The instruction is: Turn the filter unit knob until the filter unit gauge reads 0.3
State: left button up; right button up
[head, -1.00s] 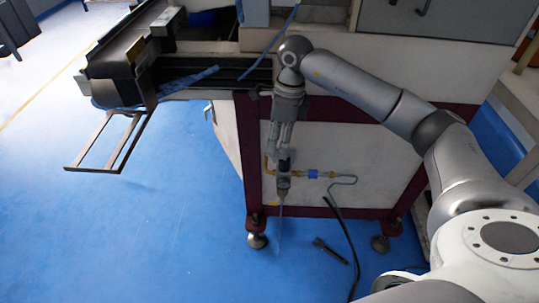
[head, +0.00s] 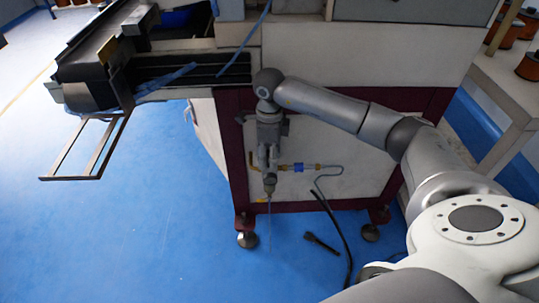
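The filter unit (head: 269,187) is mounted on the machine's lower pale panel, between brass-coloured pipe fittings, with a blue fitting (head: 298,167) on its right. Only its lower part shows, with a thin tube hanging below. My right arm comes in from the right, and its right gripper (head: 267,163) points down over the filter unit, covering its upper part. The knob and the gauge cannot be made out, so I cannot read a value. I cannot tell whether the fingers are apart or closed, or whether they touch the knob. My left gripper is not in view.
The machine's dark red frame (head: 237,160) stands on round feet. A black hose (head: 333,222) hangs at the right, and a small dark object (head: 321,243) lies on the blue floor. A metal loop frame (head: 88,150) juts out at left. Spools (head: 530,65) stand on a bench at right.

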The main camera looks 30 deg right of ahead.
jog(key=c, duration=1.1)
jog(key=shift+o, duration=0.2)
jog(key=shift+n, duration=2.5)
jog(key=o, duration=1.1)
jog(key=shift+c, duration=0.2)
notch_tip(320, 180, up, 12)
